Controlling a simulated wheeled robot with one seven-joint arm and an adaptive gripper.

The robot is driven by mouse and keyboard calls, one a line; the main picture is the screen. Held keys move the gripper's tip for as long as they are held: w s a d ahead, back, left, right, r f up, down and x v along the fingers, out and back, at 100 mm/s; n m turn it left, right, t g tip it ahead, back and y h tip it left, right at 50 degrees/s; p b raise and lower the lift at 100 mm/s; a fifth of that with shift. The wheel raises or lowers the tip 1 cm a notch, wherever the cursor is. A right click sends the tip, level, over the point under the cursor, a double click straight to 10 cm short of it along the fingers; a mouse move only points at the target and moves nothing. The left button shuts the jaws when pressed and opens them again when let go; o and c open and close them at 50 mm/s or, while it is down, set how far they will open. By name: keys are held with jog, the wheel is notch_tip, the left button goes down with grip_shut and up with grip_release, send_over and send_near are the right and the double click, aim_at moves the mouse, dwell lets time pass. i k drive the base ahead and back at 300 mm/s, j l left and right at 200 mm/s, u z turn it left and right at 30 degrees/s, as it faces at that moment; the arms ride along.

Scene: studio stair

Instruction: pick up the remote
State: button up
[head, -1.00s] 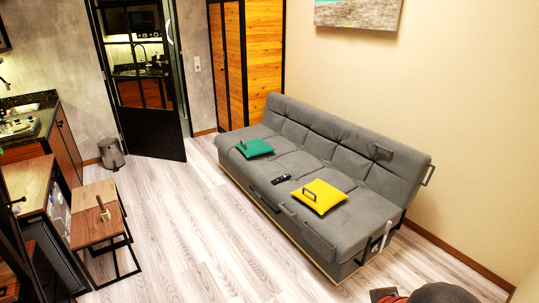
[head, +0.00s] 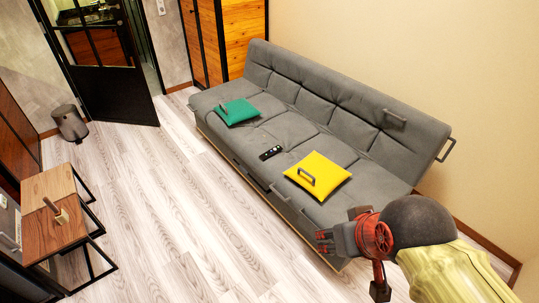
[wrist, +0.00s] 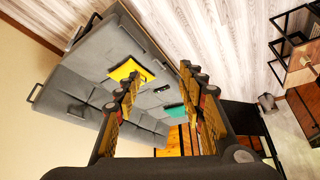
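The remote (head: 271,153) is small and black. It lies flat on the grey sofa (head: 290,130) seat, between a green cushion and a yellow cushion. In the wrist view the remote (wrist: 162,89) shows small and far off, between my two fingers. My gripper (wrist: 165,85) is open and empty there, its fingers spread wide. In the head view my arm comes in from the lower right, and my gripper (head: 325,238) is near the sofa's front right end, well apart from the remote.
The yellow cushion (head: 318,176) lies right of the remote, the green cushion (head: 238,111) to its left. Small wooden tables (head: 55,213) stand at left, and a bin (head: 70,123) stands by the door. The floor (head: 175,205) before the sofa is clear.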

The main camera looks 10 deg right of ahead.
aim_at(267, 155)
jog(key=i+j+z, duration=0.15)
jog(key=i+j, duration=0.15)
jog(key=i, duration=0.2)
jog(key=i+j+z, duration=0.1)
jog(key=i+j, duration=0.3)
jog(key=i+j+z, duration=0.15)
jog(key=i+j, duration=0.25)
jog(key=i, duration=0.15)
jog(key=i+j+z, duration=0.15)
jog(key=i+j, duration=0.3)
jog(key=i+j+z, duration=0.15)
jog(key=i+j, duration=0.3)
jog(key=i+j+z, duration=0.1)
jog(key=i+j, duration=0.25)
jog(key=j, duration=0.3)
jog(key=i+j+z, duration=0.15)
jog(key=i+j, duration=0.25)
jog(key=j, duration=0.15)
